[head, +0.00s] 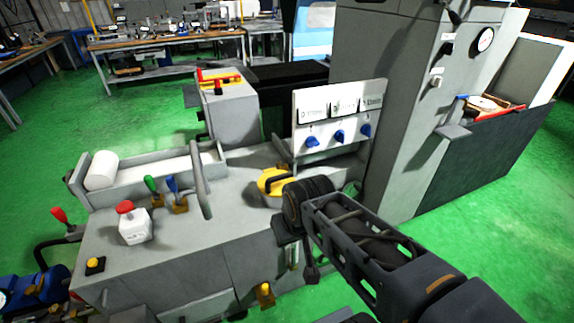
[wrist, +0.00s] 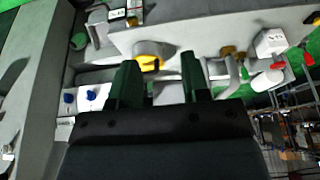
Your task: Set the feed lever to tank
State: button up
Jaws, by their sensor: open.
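I cannot tell for sure which control is the feed lever; no label reading "tank" is legible. A green lever (head: 151,185) and a blue lever (head: 173,187) stand on yellow bases on the grey machine bed. A red lever (head: 60,216) sticks out at its left end. A small yellow fitting (head: 265,292) is on the front face; small labelled plates (wrist: 117,14) show at the top of the wrist view. My gripper (wrist: 158,82) is open and empty, above the bed near a round yellow-topped part (head: 270,180). My arm hides some of the front.
A white panel (head: 340,110) with several blue knobs (head: 339,136) stands behind my gripper, beside a tall grey column (head: 385,90). A white box with a red button (head: 135,226) is on the left of the bed.

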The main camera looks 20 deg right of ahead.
aim_at(288, 160)
jog(key=k, duration=0.5)
jog(key=z, duration=1.8)
jog(key=i, duration=1.1)
jog(key=u, duration=2.4)
jog(key=i, duration=0.15)
jog(key=z, duration=0.2)
